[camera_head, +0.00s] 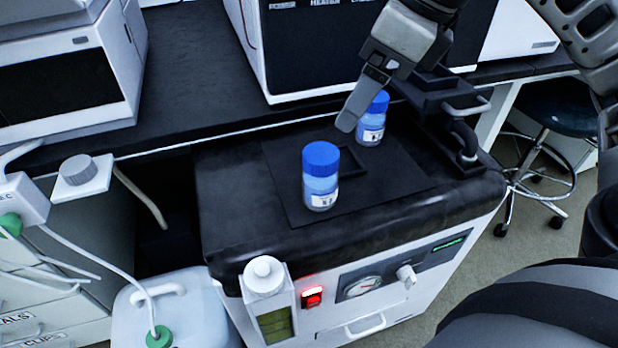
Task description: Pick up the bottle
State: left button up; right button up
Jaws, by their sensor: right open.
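Two bottles with blue caps and white labels stand upright on the black top of a cabinet. The nearer bottle (321,176) is in the middle of the view and stands clear of my gripper. The farther bottle (372,128) is behind it to the right, partly hidden by my gripper. My right gripper (358,108) comes down from the top, open, with a grey finger reaching just left of the farther bottle. The other finger is hard to make out. I cannot tell whether it touches that bottle. My left gripper is not in view.
A dark mat (283,190) with a raised black frame lies under the bottles. A dark bench (200,75) with white instruments runs behind. A black handle stands at the cabinet's right. A white jug (190,305) is at lower left, and a stool (560,108) at right.

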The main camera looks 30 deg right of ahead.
aim_at(324, 153)
jog(key=b+x, duration=0.2)
jog(key=x, duration=0.7)
jog(key=shift+a+f, duration=0.2)
jog(key=shift+f, duration=0.15)
jog(key=b+x, duration=0.1)
jog(key=x, duration=0.3)
jog(key=shift+f, duration=0.2)
jog(key=shift+w+a+f+b, duration=0.1)
jog(key=shift+f+b, duration=0.25)
jog(key=shift+f, duration=0.05)
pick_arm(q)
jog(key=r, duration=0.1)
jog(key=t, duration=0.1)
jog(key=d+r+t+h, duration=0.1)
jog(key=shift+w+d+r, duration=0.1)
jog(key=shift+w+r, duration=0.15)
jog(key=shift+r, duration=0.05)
pick_arm(e)
jog(key=shift+r, duration=0.1)
jog(key=c, duration=1.1)
jog(key=shift+c, duration=0.2)
